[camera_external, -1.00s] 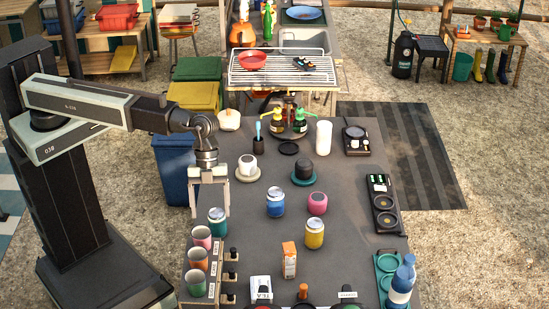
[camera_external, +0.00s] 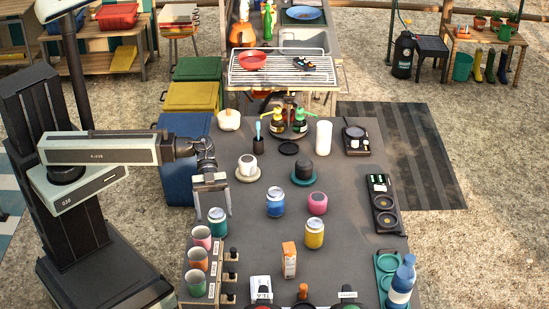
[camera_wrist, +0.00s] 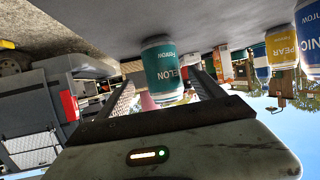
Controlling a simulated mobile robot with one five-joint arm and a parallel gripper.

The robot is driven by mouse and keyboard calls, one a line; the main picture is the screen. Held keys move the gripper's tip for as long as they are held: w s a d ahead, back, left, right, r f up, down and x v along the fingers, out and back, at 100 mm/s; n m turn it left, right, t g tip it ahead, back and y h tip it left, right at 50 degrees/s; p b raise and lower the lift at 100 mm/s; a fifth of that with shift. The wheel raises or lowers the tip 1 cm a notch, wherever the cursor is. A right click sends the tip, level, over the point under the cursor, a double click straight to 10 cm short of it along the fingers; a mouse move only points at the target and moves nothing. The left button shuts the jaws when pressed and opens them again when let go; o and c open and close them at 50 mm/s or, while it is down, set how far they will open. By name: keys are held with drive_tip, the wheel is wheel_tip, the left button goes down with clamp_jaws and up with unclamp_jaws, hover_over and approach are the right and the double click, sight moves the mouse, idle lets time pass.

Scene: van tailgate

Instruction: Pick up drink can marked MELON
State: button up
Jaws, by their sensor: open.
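The teal drink can (camera_external: 217,223) stands upright at the left side of the dark table in the external view, with a pale lid. In the wrist view, which looks upside down, the teal can (camera_wrist: 163,70) shows part of its lettering, "ELON". My gripper (camera_external: 213,209) is open and low, right at the can's upper part. In the wrist view its two fingers show on the left and right of the can, with gaps on both sides. How deep the can sits between the fingertips is hard to tell. The gripper holds nothing.
A rack of cups (camera_external: 201,240) stands close in front of the teal can. A white cup (camera_external: 248,167) on a saucer is behind.

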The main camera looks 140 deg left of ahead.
sight(219, 232)
drive_tip(key=shift+x, duration=0.9)
drive_tip(key=x, duration=0.1)
drive_tip(key=b+x, duration=0.1)
drive_tip(key=x, duration=0.1)
drive_tip(key=b+x, duration=0.1)
drive_tip(key=shift+w+a+f, duration=0.2)
drive_tip(key=shift+a+f, duration=0.05)
drive_tip(key=shift+f, duration=0.2)
drive_tip(key=shift+w+d+b, duration=0.25)
drive_tip(key=shift+w+b, duration=0.05)
drive_tip(key=shift+b, duration=0.05)
drive_tip(key=c, duration=1.4)
